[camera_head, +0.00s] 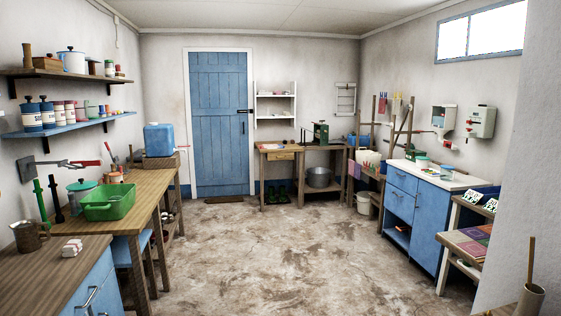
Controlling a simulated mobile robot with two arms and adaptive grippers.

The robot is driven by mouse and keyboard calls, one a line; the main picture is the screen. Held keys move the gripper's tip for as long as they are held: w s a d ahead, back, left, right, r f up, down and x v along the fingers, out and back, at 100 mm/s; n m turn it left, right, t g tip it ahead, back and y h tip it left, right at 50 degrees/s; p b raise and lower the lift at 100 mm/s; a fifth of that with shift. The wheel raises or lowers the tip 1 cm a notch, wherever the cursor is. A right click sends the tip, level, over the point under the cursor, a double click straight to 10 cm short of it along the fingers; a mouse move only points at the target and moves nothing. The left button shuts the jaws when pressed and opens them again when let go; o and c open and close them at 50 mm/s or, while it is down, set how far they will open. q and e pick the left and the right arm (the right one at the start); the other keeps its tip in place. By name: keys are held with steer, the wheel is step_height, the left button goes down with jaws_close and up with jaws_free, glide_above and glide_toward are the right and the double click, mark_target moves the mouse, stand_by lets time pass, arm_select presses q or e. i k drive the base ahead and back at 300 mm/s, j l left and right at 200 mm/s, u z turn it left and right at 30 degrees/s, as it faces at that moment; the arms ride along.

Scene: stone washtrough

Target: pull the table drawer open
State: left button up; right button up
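A wooden table (263,174) stands against the back wall, to the right of the blue door. Its small drawer (281,156) has a lighter wooden front under the left part of the tabletop. The drawer looks closed, but it is small and far off. Neither of my grippers shows in the head view.
The open floor (270,240) between me and the table is clear. A long wooden workbench (150,190) with a green tub (108,203) lines the left. A blue cabinet (428,215) and a low shelf unit stand right. Boots and a pot (319,178) sit below the back tables.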

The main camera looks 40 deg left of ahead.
mark_target(289, 155)
steer(key=i+j+u, duration=0.3)
steer(key=i+j, duration=0.15)
steer(key=i+j+u, duration=0.3)
steer(key=i, duration=0.3)
steer(key=i+j+u, duration=0.15)
steer(key=i+u, duration=0.15)
steer(key=i, duration=0.3)
steer(key=i+u, duration=0.3)
steer(key=i, duration=3.9)
steer(key=j, duration=0.1)
